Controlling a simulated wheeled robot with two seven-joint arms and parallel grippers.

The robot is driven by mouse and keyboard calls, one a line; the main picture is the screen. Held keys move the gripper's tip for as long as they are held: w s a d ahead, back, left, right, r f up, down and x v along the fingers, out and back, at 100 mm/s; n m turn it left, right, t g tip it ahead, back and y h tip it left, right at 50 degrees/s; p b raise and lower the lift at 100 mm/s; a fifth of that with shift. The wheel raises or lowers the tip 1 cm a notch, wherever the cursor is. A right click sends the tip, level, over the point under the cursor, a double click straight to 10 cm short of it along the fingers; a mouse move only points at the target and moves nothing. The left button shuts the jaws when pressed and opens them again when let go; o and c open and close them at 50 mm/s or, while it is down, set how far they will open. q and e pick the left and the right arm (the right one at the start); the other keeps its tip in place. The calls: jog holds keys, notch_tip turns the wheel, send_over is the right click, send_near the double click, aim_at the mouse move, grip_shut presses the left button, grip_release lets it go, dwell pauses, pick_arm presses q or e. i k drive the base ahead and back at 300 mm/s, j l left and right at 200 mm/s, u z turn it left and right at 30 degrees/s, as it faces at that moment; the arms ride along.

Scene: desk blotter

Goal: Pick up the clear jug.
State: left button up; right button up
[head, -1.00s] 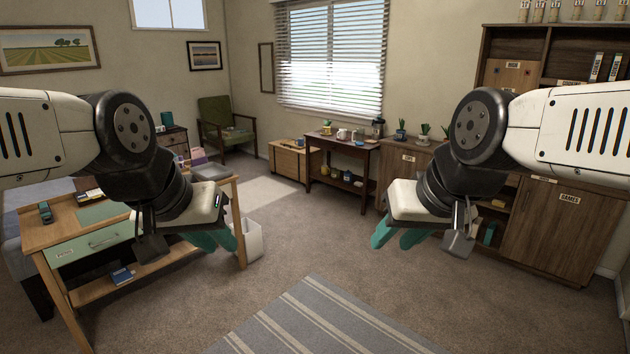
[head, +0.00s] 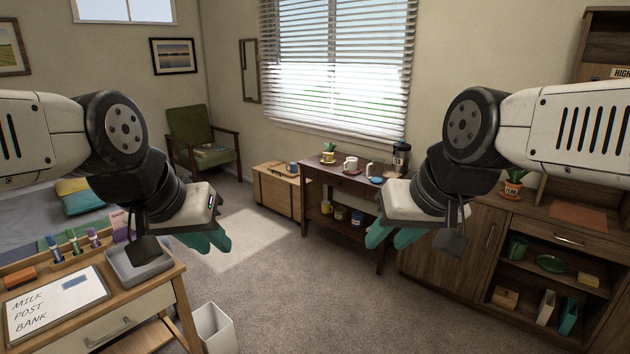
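A small pale, see-through vessel (head: 373,168), possibly the clear jug, stands on the dark wooden side table (head: 340,180) below the window; it is too small to be sure. A tall dark-lidded container (head: 401,158) stands at the table's right end. My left gripper (head: 207,240) hangs at left of centre, its teal fingers apart and nothing seen between them. My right gripper (head: 391,237) hangs in front of the table's right part, also open and empty. Both are well short of the tabletop things.
A white mug (head: 350,165), a yellow potted plant (head: 328,156) and a blue dish (head: 377,180) share the tabletop. A wooden chest (head: 279,190) stands left of it, a brown cabinet (head: 450,248) right. A desk (head: 105,325) and white bin (head: 216,330) are at left. Carpet ahead is clear.

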aim_at(377, 164)
jog(key=i+z, duration=0.1)
jog(key=i, duration=0.75)
jog(key=i+j, duration=0.15)
jog(key=i, duration=0.65)
jog(key=i+j+z, duration=0.1)
jog(key=i+z, duration=0.35)
jog(key=i+j+z, duration=0.25)
jog(key=i+z, duration=0.2)
jog(key=i+j+z, duration=0.3)
jog(key=z, duration=0.15)
jog(key=i+j+z, duration=0.25)
jog(key=j, duration=0.35)
jog(key=i+j+z, duration=0.3)
jog(key=j, duration=0.4)
jog(key=i, duration=0.05)
